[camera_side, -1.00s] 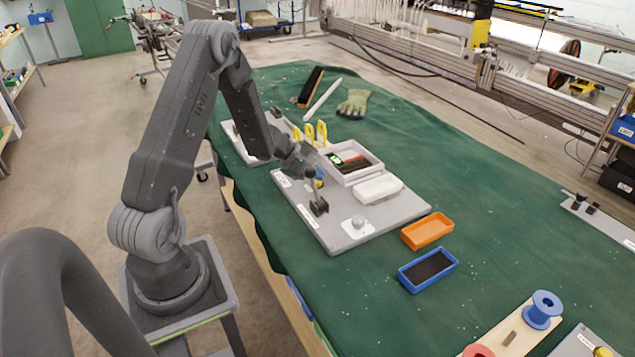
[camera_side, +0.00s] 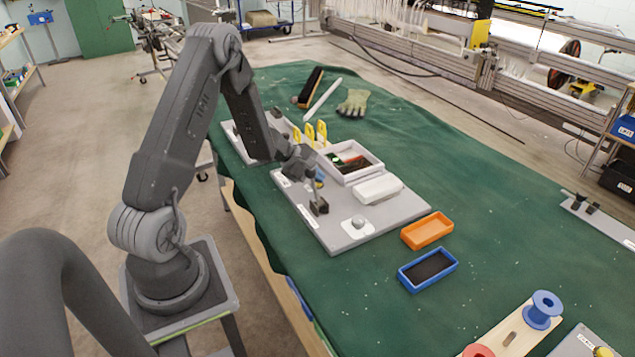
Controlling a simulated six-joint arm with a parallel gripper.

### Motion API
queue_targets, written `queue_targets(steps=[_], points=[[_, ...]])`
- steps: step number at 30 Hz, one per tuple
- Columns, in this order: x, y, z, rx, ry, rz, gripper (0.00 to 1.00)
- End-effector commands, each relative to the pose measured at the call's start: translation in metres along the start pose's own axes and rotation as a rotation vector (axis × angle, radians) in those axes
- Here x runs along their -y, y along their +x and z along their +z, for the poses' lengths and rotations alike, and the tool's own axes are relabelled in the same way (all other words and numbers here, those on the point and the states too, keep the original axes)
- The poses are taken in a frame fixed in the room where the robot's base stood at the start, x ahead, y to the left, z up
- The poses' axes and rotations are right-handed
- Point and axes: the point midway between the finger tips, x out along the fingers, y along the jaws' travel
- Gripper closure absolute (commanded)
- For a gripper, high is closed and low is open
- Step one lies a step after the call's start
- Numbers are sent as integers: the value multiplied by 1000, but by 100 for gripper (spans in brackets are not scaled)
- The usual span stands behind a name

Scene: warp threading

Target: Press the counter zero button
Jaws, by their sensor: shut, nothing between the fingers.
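A grey board (camera_side: 348,240) lies on the green-covered table and carries several small fixtures. My gripper (camera_side: 307,173) is shut and empty, low over the left part of this board. A blue and yellow part (camera_side: 319,178) is just right of its tip. I cannot tell whether they touch. A dark upright fixture (camera_side: 319,206) stands in front of it. A round grey knob (camera_side: 358,221) sits on a white plate near the board's front corner. I cannot clearly make out the counter or its zero button at this size; my gripper may hide part of it.
A white open tray (camera_side: 366,172) with red and dark items and a white block (camera_side: 378,189) are on the board. Yellow upright pieces (camera_side: 310,134) stand behind my gripper. Orange (camera_side: 427,231) and blue (camera_side: 428,271) trays lie to the right.

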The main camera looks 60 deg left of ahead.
Motion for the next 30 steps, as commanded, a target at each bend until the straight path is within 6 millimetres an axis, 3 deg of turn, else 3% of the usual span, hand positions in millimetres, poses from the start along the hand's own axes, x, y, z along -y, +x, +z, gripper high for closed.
queue_targets(steps=[24,30], points=[[-9,-13,9,0,0,-1,100],[-18,-24,18,0,2,1,100]])
